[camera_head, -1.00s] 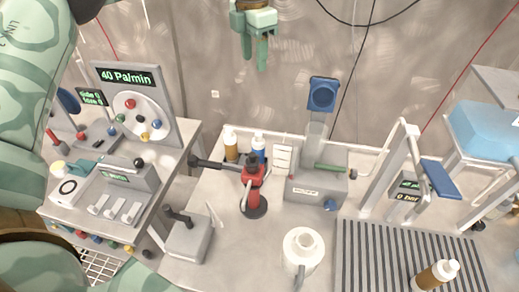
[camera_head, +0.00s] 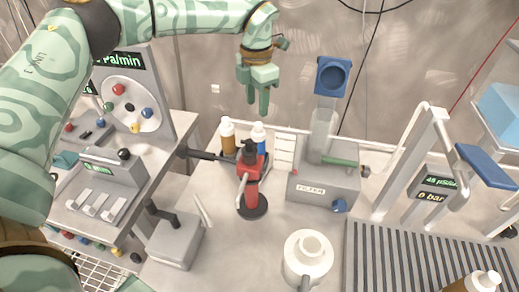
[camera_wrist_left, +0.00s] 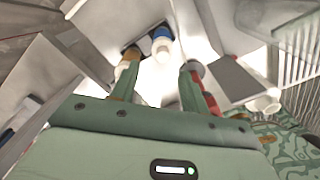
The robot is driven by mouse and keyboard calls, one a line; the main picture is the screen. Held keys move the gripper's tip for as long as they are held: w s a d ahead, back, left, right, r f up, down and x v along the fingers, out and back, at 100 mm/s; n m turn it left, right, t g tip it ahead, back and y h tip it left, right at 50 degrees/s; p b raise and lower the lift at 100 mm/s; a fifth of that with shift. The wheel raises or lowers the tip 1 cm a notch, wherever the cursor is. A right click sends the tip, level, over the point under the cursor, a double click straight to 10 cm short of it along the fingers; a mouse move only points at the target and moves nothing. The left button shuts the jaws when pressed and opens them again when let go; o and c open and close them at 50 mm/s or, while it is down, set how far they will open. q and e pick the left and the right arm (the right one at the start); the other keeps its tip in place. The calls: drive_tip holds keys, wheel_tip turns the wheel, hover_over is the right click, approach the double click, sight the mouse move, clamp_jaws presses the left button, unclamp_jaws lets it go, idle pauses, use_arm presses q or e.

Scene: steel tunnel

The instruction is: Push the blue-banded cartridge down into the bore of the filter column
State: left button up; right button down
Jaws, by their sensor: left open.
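The filter column is a grey block (camera_head: 322,186) with a pale, translucent upright tube (camera_head: 323,135) on it, in the head view. I cannot make out a blue band on the tube or clearly pick out the cartridge. My left gripper (camera_head: 258,103) hangs with its fingers pointing down, left of the tube and apart from it. Its two fingers are spread and empty in the left wrist view (camera_wrist_left: 158,85). My right gripper is not in view.
A red stand (camera_head: 250,185), a brown bottle (camera_head: 228,141) and a blue bottle (camera_head: 259,138) are left of the column. A white jug (camera_head: 307,258) stands in front. A grey frame (camera_head: 405,165) and ribbed mat (camera_head: 400,260) are to the right. A control panel (camera_head: 112,185) is at left.

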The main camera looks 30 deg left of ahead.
sight(259, 123)
use_arm(q)
drive_tip(key=f, duration=0.2)
drive_tip(key=f+b, duration=0.1)
drive_tip(key=f, duration=0.1)
drive_tip(key=f+b, duration=0.1)
drive_tip(key=f, duration=0.1)
drive_tip(key=shift+d+f, duration=0.15)
drive_tip(key=shift+d, duration=0.1)
drive_tip(key=shift+s, duration=0.15)
drive_tip(key=shift+c, duration=0.6)
clamp_jaws()
